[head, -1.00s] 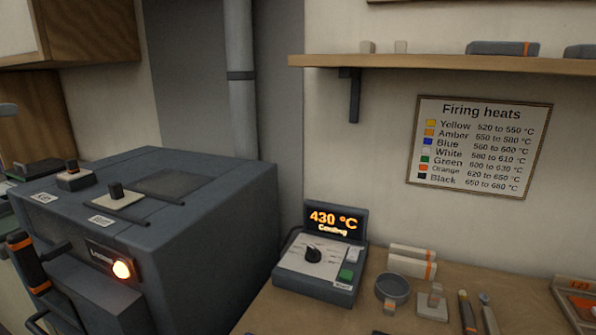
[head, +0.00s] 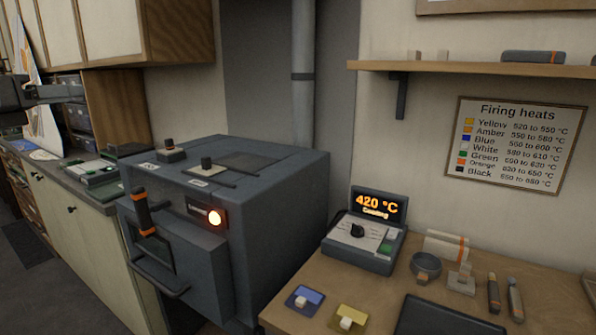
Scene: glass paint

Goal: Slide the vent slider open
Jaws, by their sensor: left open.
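The dark blue-grey kiln (head: 265,215) stands left of the table. On its top, a dark knob on a pale plate (head: 207,164), likely the vent slider, sits at the front beside a flat dark panel (head: 252,163). A second knob on a small block (head: 170,151) is further left. Their labels are too small to read. My left gripper (head: 78,92) is at the upper left edge, open and empty, well apart from the kiln. My right gripper is out of view.
The controller (head: 362,238) reads 420 °C on the wooden table (head: 300,262). A kiln handle with orange bands (head: 141,212) and a glowing lamp (head: 215,217) are on the front. A grey pipe (head: 303,75) rises behind. A counter (head: 75,180) lies left.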

